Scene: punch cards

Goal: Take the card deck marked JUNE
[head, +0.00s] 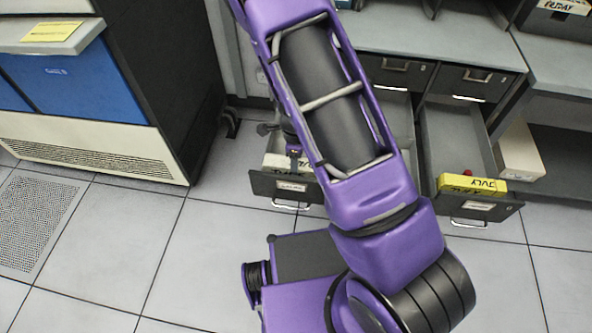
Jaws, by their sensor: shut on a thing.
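A white card deck (275,161) with dark lettering sits at the front of the open left drawer (265,184). My arm hides much of it, and I cannot read its marking in full. My gripper (294,153) is small and partly hidden behind my purple arm. It is at the white deck, shut on it, with the deck still low at the drawer. A yellow deck (471,184) lettered JULY, seen upside down, lies at the front of the open right drawer (495,209). I see no readable JUNE marking.
A desk (440,45) with shut drawers stands above the open ones. A small red thing (467,172) is behind the yellow deck. A white box (519,150) stands right of the right drawer. A blue and black cabinet (75,85) is at left. Floor tiles (130,240) are clear at front left.

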